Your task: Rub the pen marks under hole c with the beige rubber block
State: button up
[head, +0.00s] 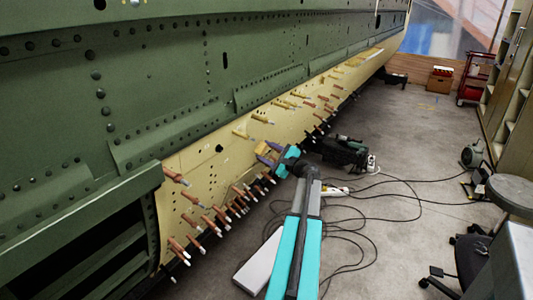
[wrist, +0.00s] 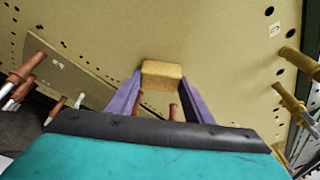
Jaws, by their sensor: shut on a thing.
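My gripper (wrist: 161,84) has purple fingers, shut on the beige rubber block (wrist: 162,72). The block is held up close to the pale yellow skin panel (wrist: 205,35); I cannot tell whether it touches. In the head view my gripper (head: 267,154) is at the middle of the panel (head: 225,165), low on its face. No pen marks can be made out; the block and fingers cover part of the panel. Small marks on the panel, such as the label (wrist: 275,30), are too small to read, so I cannot tell which hole is c.
Copper-coloured fasteners (head: 190,222) stick out of the panel's lower edge, and brass ones (wrist: 290,103) stand at the right of the wrist view. The green fuselage (head: 170,70) rises above. Cables (head: 365,225) and dark equipment (head: 343,152) lie on the floor. A stool (head: 512,190) stands right.

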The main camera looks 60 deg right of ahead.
jog(key=shift+w+a, duration=0.1)
jog(key=shift+a, duration=1.25)
jog(key=s+f+b, duration=0.1)
jog(key=s+b, duration=0.1)
jog(key=s, duration=0.4)
jog(key=shift+d+f, duration=0.15)
jog(key=shift+f, duration=0.1)
jog(key=shift+s, duration=0.1)
jog(key=s, duration=0.2)
jog(key=shift+s+f, duration=0.35)
jog(key=shift+s, duration=0.15)
